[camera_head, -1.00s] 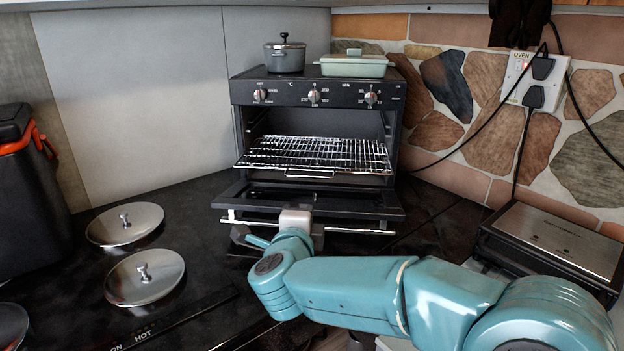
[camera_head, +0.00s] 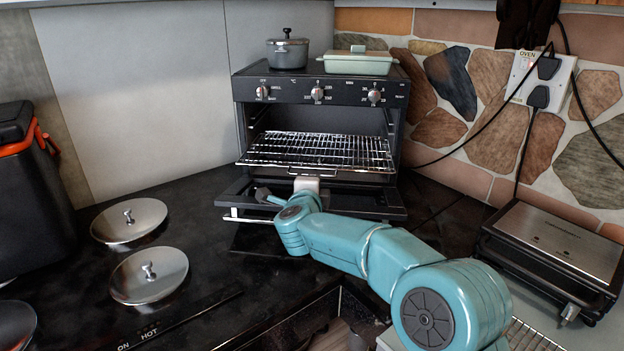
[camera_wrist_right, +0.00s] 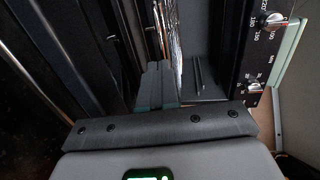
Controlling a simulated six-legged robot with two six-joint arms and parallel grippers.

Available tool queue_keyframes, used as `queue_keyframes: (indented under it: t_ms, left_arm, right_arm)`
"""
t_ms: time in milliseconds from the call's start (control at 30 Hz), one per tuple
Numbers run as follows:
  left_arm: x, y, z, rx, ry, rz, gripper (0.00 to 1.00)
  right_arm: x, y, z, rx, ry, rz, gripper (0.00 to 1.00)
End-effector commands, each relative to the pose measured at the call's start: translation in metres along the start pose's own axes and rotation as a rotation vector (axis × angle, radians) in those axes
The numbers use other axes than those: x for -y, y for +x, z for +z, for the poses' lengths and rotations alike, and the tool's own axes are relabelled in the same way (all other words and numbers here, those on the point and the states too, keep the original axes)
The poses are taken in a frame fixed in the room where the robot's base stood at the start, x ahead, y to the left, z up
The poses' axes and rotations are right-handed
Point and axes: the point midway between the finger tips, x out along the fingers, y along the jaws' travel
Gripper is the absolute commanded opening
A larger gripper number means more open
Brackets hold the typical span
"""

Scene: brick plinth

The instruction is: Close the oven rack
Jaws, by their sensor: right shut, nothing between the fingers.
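The wire oven rack (camera_head: 315,152) sits in the oven (camera_head: 320,90) and sticks out past its front opening. Its wires also show at the top of the right wrist view (camera_wrist_right: 174,35). The oven door (camera_head: 370,203) is folded down below the rack, with a bar handle along its front. My right gripper (camera_head: 306,182) is over the door, in front of the rack's middle. In the right wrist view its fingers (camera_wrist_right: 157,82) are shut, with nothing between them, and point towards the rack. I cannot tell whether they touch it. My left gripper is out of view.
A grey pot (camera_head: 287,52) and a green dish (camera_head: 357,62) stand on the oven. Two metal lids (camera_head: 150,275) lie on the dark counter at left. A press grill (camera_head: 550,250) stands at right, with cables hanging behind. A black and orange box (camera_head: 30,190) is at far left.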

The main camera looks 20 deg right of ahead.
Motion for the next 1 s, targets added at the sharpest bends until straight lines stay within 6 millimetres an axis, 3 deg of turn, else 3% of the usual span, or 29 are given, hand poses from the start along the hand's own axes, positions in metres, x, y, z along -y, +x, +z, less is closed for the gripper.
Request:
queue_keyframes:
  t_ms: [567, 1000]
  left_arm:
    - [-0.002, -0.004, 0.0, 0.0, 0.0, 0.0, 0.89]
    - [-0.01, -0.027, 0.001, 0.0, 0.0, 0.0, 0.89]
  right_arm:
    - [0.003, 0.007, 0.0, -0.002, 0.001, 0.0, 0.0]
    - [0.008, 0.041, -0.005, -0.003, 0.0, 0.0, 0.0]
